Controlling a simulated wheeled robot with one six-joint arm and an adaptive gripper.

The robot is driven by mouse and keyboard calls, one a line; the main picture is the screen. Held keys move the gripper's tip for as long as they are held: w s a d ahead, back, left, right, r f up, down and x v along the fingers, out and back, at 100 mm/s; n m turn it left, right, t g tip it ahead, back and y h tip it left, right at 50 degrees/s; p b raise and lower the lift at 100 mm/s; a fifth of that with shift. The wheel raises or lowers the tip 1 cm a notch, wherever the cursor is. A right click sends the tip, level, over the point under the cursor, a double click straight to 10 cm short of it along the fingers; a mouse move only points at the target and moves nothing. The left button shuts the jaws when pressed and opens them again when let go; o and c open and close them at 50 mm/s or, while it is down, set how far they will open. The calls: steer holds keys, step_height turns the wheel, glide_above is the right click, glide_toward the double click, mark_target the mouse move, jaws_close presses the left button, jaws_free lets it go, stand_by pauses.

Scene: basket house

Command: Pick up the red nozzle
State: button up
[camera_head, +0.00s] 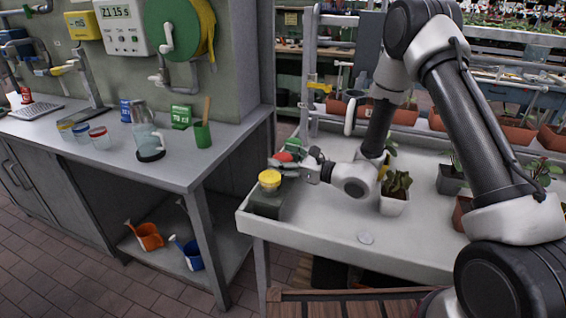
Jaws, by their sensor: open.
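A small red piece (283,157), which looks like the red nozzle, shows beside a green part at the left end of the white bench. My gripper (276,166) reaches in from the right, pointing left, with its fingers spread open. The red piece lies right behind or at the fingers. I cannot tell whether they touch, and the fingers and gripper body partly hide it. A yellow-lidded jar (269,180) stands just in front of the fingertips on a dark grey block (265,205).
Potted plants (395,192) stand on the white bench (330,226) to the right of the gripper, close to my forearm. The grey counter (95,165) at left holds a glass pitcher (146,135), jars and a green cup (202,134).

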steer(key=c, duration=1.1)
